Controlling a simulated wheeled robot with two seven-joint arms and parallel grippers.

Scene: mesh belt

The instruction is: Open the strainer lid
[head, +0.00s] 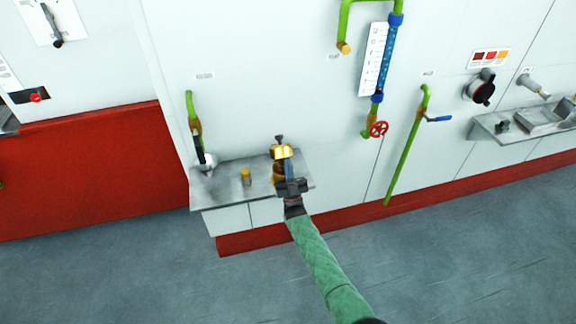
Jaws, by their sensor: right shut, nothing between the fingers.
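The strainer (281,152) is a gold, brass-like body with a dark knob on top, at the back of a grey metal shelf (220,179). I cannot tell whether its lid is open, as it is small and partly covered. My right gripper (287,167), on a green-sleeved arm from the lower right, is in front of the strainer and hides part of its lower body. The gripper is shut and empty; I cannot tell whether it touches the strainer. My left gripper is out of view.
A small yellow fitting (246,176) stands on the shelf left of the strainer. A green pipe with a black handle (195,125) rises at its left end. A red handwheel (379,129) and a green pipe with a blue lever (437,119) are to the right. The grey floor (450,240) is clear.

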